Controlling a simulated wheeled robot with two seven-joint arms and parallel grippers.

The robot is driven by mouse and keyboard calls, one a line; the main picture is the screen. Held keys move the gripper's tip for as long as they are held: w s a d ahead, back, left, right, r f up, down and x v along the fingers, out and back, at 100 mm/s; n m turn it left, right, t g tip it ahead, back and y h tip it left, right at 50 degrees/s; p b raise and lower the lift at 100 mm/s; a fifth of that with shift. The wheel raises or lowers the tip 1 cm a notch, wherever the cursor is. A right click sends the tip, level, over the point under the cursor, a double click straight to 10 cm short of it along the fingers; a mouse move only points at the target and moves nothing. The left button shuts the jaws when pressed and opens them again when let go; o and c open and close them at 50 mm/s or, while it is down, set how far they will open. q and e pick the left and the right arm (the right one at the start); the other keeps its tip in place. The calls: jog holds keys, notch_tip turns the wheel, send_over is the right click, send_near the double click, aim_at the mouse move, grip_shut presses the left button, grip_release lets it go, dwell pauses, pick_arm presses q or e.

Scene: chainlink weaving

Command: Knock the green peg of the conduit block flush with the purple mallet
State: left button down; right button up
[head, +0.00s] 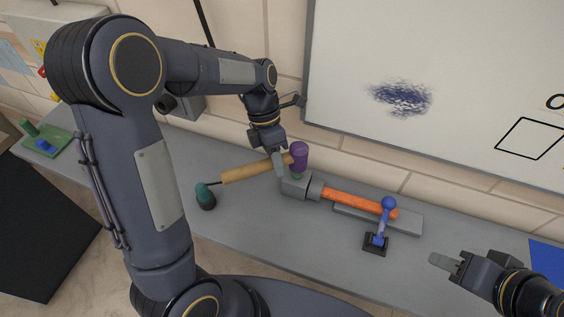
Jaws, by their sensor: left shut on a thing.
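My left gripper (279,163) is shut on the tan wooden handle (245,173) of the purple mallet, near its head. The purple mallet head (299,153) stands upright directly over the green peg (297,177). Only a small sliver of the peg shows under the head, at the top of the grey conduit block (297,187). I cannot tell whether head and peg touch, or how far the peg sticks out. My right gripper (440,261) is at the lower right, away from the block; its finger gap is not clear.
An orange conduit (352,202) runs right from the block, over a grey plate (408,222). A blue-knobbed lever (388,204) stands in front of it. A dark green-topped tool (205,196) lies left. The grey bench (285,235) is clear in front; a whiteboard (450,80) hangs behind.

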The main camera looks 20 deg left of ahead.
pick_arm(q)
jog(key=shift+r+p, duration=0.45)
jog(key=shift+r, duration=2.1)
